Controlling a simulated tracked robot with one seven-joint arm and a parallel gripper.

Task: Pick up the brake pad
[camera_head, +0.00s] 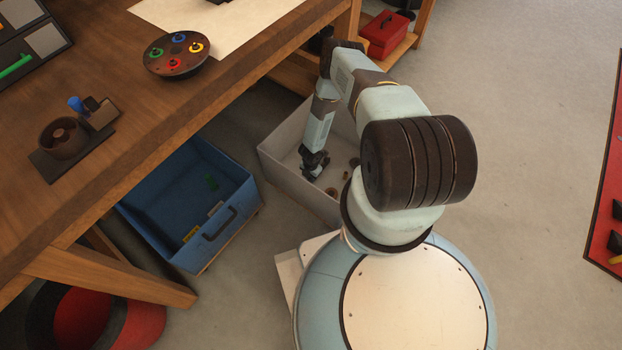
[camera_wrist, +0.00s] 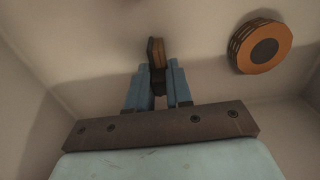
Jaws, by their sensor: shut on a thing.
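My gripper (camera_head: 314,172) reaches down into a pale grey bin (camera_head: 287,181) on the floor, below the bench edge. In the wrist view its blue fingers (camera_wrist: 158,84) are closed on a small brown and dark piece, which looks like the brake pad (camera_wrist: 156,50). The piece sticks out past the fingertips. I cannot tell whether it touches the bin floor. In the head view the pad is too small or hidden to make out at the gripper.
A round orange-brown part with a dark centre (camera_wrist: 263,47) lies in the bin, right of the fingers. The bin walls are close around my gripper. A blue open drawer box (camera_head: 186,205) stands left of the bin. The wooden bench (camera_head: 120,60) overhangs at upper left.

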